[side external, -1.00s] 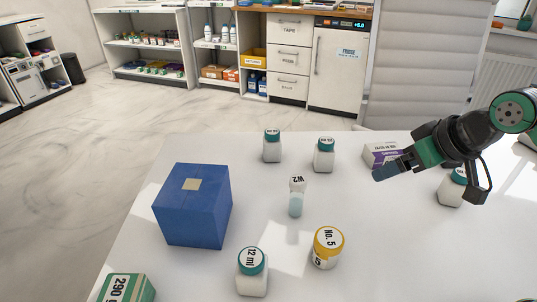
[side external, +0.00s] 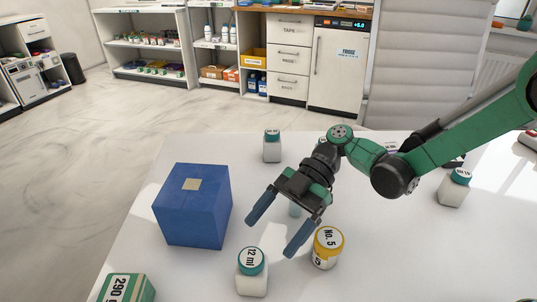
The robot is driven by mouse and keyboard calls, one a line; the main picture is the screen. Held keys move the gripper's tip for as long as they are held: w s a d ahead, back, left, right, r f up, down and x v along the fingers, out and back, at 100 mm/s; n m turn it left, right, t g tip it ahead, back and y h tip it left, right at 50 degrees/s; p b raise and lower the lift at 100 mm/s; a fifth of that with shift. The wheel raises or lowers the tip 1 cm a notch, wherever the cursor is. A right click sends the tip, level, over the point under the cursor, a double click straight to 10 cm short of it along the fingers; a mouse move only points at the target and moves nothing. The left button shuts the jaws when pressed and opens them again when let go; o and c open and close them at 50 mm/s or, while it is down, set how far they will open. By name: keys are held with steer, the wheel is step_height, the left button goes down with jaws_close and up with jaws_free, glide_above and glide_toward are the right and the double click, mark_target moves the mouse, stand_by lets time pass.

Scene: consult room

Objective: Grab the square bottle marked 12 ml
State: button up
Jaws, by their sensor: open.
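The square bottle marked 12 ml (side external: 252,281) stands upright near the front of the white table, with a white body and a teal cap that bears the label. My gripper (side external: 272,236) is open and empty, its two blue fingers pointing down toward the front left. The fingertips are above and behind the 12 ml bottle in the picture, apart from it. The right finger is close to the yellow No. 5 jar (side external: 327,248). The vial seen earlier behind the jar is mostly hidden by my gripper.
A blue box (side external: 192,207) stands left of my gripper. Teal-capped bottles stand at the back (side external: 272,147) and right (side external: 453,190).

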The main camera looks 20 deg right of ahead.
mark_target(253, 255)
steer(key=x, duration=0.5)
steer(key=shift+s+a+f, duration=0.1)
steer(key=shift+a+f, duration=0.05)
steer(key=shift+a, duration=0.1)
jaws_close()
